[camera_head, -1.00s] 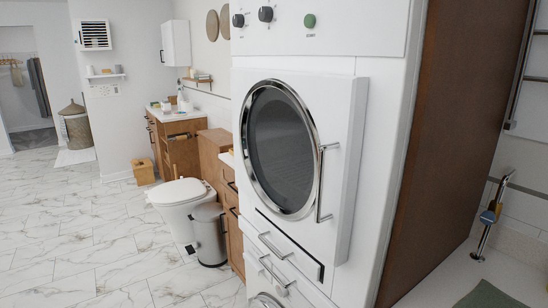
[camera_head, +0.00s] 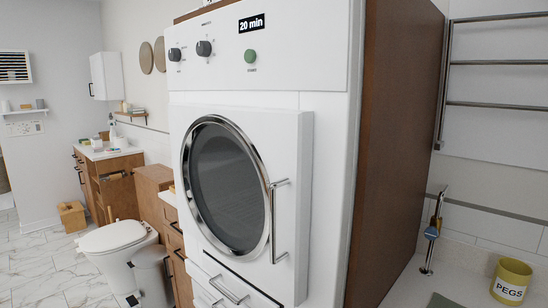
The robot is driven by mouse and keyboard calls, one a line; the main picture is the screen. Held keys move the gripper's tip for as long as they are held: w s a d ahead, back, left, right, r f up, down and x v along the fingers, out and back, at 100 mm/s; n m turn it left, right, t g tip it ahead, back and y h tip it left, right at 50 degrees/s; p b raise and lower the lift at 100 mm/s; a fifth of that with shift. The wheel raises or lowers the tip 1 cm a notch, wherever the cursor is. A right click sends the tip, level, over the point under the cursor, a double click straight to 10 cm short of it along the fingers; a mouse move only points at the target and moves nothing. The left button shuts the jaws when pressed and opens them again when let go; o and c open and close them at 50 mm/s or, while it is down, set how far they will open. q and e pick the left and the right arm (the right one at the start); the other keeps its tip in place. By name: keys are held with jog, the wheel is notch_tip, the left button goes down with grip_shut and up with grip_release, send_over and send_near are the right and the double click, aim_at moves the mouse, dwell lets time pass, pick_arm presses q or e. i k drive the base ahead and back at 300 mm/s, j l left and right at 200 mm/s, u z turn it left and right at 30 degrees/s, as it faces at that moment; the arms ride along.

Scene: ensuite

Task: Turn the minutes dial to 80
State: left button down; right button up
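A white dryer (camera_head: 265,125) with a round dark glass door (camera_head: 225,185) fills the middle of the head view. Its top panel has two dark knobs, a left knob (camera_head: 174,54) and a right knob (camera_head: 204,47), and a green round button (camera_head: 250,56). A black display (camera_head: 251,23) above the button reads "20 min". The labels by the knobs are too small to read, so I cannot tell which is the minutes dial. The dryer door is shut. Neither of my grippers is in view.
A vertical bar handle (camera_head: 273,220) sticks out from the dryer door. A brown side panel (camera_head: 395,130) stands right of the dryer. A yellow "PEGS" pot (camera_head: 511,280) and a metal tap (camera_head: 433,230) are at right. A toilet (camera_head: 118,250) stands at left, with marble floor beside it.

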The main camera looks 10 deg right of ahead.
aim_at(203, 48)
jog(key=i+j+z, duration=0.2)
jog(key=i+j, duration=0.15)
jog(key=j, duration=0.25)
jog(key=i+j+z, duration=0.15)
jog(key=j, duration=0.15)
jog(key=i+j+z, duration=0.1)
jog(key=j, duration=0.2)
jog(key=i+j+z, duration=0.1)
jog(key=j, duration=0.25)
jog(key=i+z, duration=0.1)
jog(key=z, duration=0.7)
